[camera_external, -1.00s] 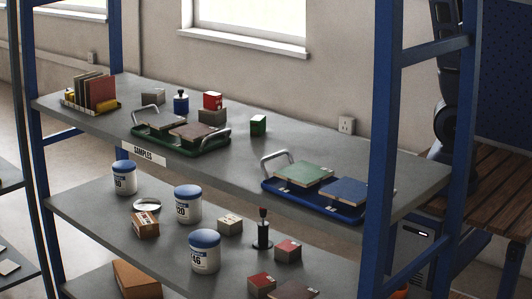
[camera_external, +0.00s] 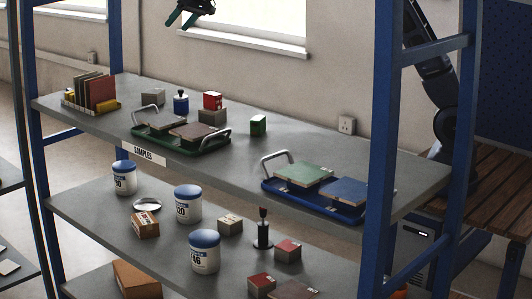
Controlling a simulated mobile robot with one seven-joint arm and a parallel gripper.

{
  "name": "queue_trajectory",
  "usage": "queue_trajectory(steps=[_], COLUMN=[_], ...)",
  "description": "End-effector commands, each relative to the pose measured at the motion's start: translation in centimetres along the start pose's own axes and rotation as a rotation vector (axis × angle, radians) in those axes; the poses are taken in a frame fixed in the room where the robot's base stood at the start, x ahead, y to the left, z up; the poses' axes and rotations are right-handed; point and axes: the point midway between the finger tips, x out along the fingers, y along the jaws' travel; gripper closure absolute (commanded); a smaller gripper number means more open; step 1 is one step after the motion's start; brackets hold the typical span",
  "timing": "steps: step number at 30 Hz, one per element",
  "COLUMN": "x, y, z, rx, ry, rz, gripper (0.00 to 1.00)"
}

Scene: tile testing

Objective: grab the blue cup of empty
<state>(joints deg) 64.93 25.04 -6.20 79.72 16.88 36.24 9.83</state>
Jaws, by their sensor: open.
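My gripper (camera_external: 181,20) shows at the top edge, in front of the window, with dark green fingers; it is open and empty, well above the shelf. No plain blue cup is clear to me. A small dark blue jar with a black knob (camera_external: 181,103) stands upright on the upper shelf, below the gripper and apart from it. Three white tubs with blue lids stand on the lower shelf: one at left (camera_external: 124,180), one in the middle (camera_external: 188,206) and one in front (camera_external: 204,254). Their contents are hidden.
The upper shelf (camera_external: 345,150) also holds a tile rack (camera_external: 90,92), a green tray (camera_external: 205,150), a blue tray (camera_external: 330,207), a red box (camera_external: 212,100) and a green block (camera_external: 258,126). Blue posts (camera_external: 382,130) frame the shelves. Free room lies right of the green block.

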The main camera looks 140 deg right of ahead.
Motion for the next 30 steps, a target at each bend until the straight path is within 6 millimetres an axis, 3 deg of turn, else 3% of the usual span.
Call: queue_trajectory(steps=[1,5,7,12,18,23,30], x=[3.0,7.9,8.9,9.2,9.2,9.9,12.3], y=[-1.5,-4.0,-4.7,-5.0,-5.0,-4.8,-4.0], z=[3.3,11.0,14.5,19.4,21.8,22.1,22.6], rx=[-0.049,-0.165,-0.205,-0.251,-0.274,-0.275,-0.273], ry=[-0.054,-0.167,-0.207,-0.248,-0.260,-0.261,-0.261], rz=[0.012,0.064,0.105,0.190,0.237,0.243,0.243], gripper=[0.32,0.32,0.32,0.32,0.32,0.32,0.32])
